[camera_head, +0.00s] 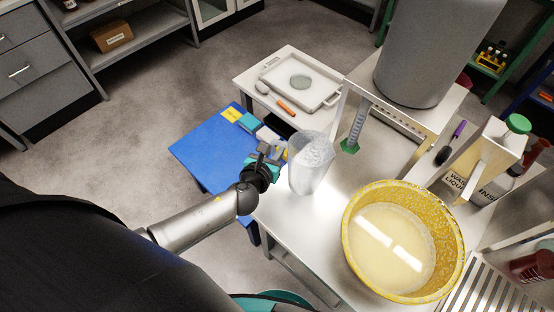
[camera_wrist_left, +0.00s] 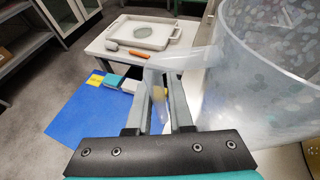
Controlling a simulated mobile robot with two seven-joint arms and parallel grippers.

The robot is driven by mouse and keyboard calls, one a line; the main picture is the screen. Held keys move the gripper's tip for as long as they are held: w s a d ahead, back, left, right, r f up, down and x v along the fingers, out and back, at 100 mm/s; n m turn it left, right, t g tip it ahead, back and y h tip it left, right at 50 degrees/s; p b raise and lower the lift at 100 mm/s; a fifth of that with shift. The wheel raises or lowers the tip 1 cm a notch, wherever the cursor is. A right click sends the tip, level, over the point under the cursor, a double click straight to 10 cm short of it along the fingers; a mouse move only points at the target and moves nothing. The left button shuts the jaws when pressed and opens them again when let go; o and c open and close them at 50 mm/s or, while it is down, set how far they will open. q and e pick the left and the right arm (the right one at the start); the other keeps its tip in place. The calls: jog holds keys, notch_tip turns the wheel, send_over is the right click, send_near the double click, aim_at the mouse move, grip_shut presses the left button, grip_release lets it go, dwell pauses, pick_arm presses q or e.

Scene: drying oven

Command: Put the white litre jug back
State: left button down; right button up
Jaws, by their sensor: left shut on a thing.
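The white litre jug (camera_head: 312,164) is a translucent whitish vessel. In the head view it is at the left edge of the steel table, upright or nearly so. My left gripper (camera_head: 279,153) comes in from the left and is shut on the jug's handle. In the left wrist view the jug (camera_wrist_left: 268,80) fills the right side, and the fingers of my left gripper (camera_wrist_left: 162,92) close around its handle. I cannot tell whether the jug's base touches the table. My right gripper is in neither view.
A yellow speckled basin (camera_head: 364,262) of pale liquid stands right of the jug. A white tray (camera_head: 283,67) lies on a side table; a blue table (camera_head: 205,150) is at left.

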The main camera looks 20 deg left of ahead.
pick_arm(q)
jog(key=shift+f+b, duration=1.5)
jog(key=shift+f, duration=0.65)
jog(key=shift+f, duration=0.2)
jog(key=c, duration=0.8)
grip_release()
jog(key=shift+r, duration=0.25)
jog(key=p+v, duration=0.2)
jog(key=v, duration=1)
jog(key=shift+a+f, duration=0.1)
